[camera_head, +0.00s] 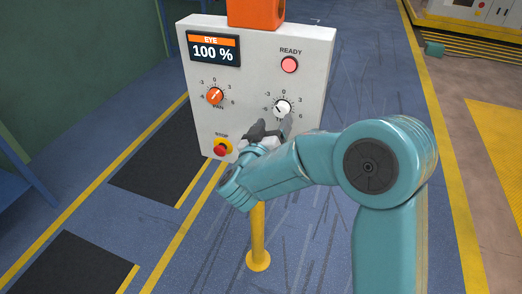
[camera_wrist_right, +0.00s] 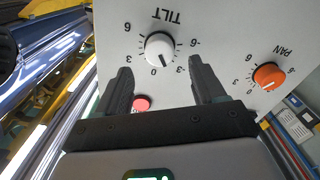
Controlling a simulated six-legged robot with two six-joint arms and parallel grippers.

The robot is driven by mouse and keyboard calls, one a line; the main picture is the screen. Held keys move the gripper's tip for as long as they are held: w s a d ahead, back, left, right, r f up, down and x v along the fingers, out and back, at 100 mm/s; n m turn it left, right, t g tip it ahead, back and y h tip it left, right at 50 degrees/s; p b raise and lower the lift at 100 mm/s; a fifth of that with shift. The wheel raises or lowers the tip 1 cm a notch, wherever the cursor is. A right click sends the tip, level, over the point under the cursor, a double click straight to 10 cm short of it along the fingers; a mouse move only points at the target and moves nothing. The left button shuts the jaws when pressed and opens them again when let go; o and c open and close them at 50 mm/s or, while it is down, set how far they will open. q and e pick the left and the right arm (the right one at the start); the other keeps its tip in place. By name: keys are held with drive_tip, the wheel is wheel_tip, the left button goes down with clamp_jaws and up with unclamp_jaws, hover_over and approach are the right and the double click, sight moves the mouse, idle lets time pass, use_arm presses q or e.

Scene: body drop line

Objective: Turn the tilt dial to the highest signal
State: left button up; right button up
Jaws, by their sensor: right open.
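The white tilt dial (camera_head: 283,108) is on the right half of a light grey control panel (camera_head: 262,78). In the right wrist view the tilt dial (camera_wrist_right: 159,46) appears upside down, and its mark seems to lie near 0, toward -3. My right gripper (camera_head: 272,129) is in front of the panel, just below the dial. In the wrist view my right gripper (camera_wrist_right: 158,72) is open, one finger on each side of the dial's line; I cannot tell whether they touch it. The screen (camera_head: 213,49) reads EYE 100 %. My left gripper is not in view.
The orange pan dial (camera_head: 215,96) is left of the tilt dial. A red stop button (camera_head: 222,147) is low on the panel. The round, pinkish-red READY lamp (camera_head: 289,64) is above the tilt dial. A yellow post (camera_head: 257,240) stands below the panel.

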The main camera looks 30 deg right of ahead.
drive_tip(key=b+v, duration=0.2)
drive_tip(key=v, duration=0.9)
